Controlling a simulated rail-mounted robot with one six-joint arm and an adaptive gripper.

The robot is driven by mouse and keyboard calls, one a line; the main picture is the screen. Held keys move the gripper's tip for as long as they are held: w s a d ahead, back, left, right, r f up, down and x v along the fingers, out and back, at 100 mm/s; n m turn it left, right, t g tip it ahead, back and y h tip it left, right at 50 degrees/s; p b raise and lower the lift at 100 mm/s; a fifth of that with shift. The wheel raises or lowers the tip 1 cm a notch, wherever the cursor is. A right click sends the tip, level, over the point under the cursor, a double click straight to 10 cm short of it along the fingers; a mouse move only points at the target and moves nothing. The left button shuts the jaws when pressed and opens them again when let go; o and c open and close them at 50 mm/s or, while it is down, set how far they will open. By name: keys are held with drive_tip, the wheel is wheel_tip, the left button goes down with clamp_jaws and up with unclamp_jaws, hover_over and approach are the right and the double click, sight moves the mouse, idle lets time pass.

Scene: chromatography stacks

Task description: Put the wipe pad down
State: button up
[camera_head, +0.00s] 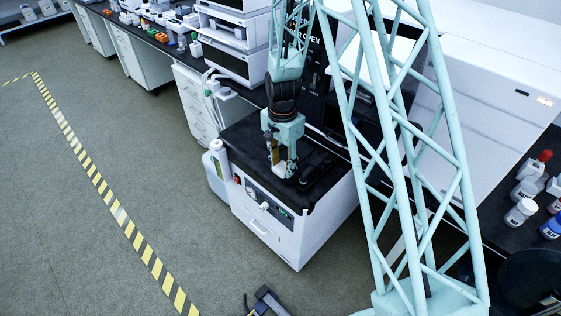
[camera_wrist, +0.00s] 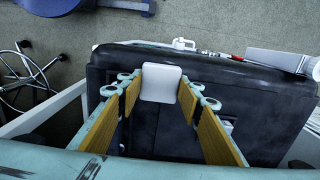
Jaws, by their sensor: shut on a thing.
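The wipe pad (camera_wrist: 161,83) is a small white block with rounded corners. In the wrist view it sits between the tips of my gripper (camera_wrist: 160,90), whose wood-coloured finger pads touch its sides. In the head view my gripper (camera_head: 281,167) points down over the black top of a white cabinet (camera_head: 262,228), with the white pad (camera_head: 280,169) low between its fingers. The black top (camera_wrist: 110,75) fills much of the wrist view behind the pad. I cannot tell whether the pad touches this surface.
A white bottle (camera_head: 217,158) stands beside the cabinet's left side. A dark raised fixture (camera_head: 318,172) is on the black top, right of my gripper. Instrument stacks (camera_head: 232,45) stand behind. Several bottles (camera_head: 527,190) are on the right bench. The floor at left is clear.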

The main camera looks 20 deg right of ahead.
drive_tip(key=shift+w+d+f+b, duration=0.1)
drive_tip(key=shift+w+d, duration=0.05)
drive_tip(key=shift+w, duration=0.85)
drive_tip(key=shift+w+d+f+b, duration=0.1)
drive_tip(key=shift+w+d, duration=0.05)
drive_tip(key=shift+w, duration=0.8)
drive_tip(key=shift+w+d+f+b, duration=0.1)
drive_tip(key=shift+w+d, duration=0.05)
drive_tip(key=shift+w, duration=0.85)
drive_tip(key=shift+w, duration=0.1)
drive_tip(key=shift+w+d, duration=0.1)
drive_tip(key=shift+w, duration=0.15)
drive_tip(key=shift+f+b, duration=0.6)
drive_tip(key=shift+f, duration=1.2)
drive_tip(key=shift+f, duration=0.15)
drive_tip(key=o, duration=0.9)
drive_tip(key=shift+r+p, duration=1.2)
drive_tip(key=shift+r, duration=4.95)
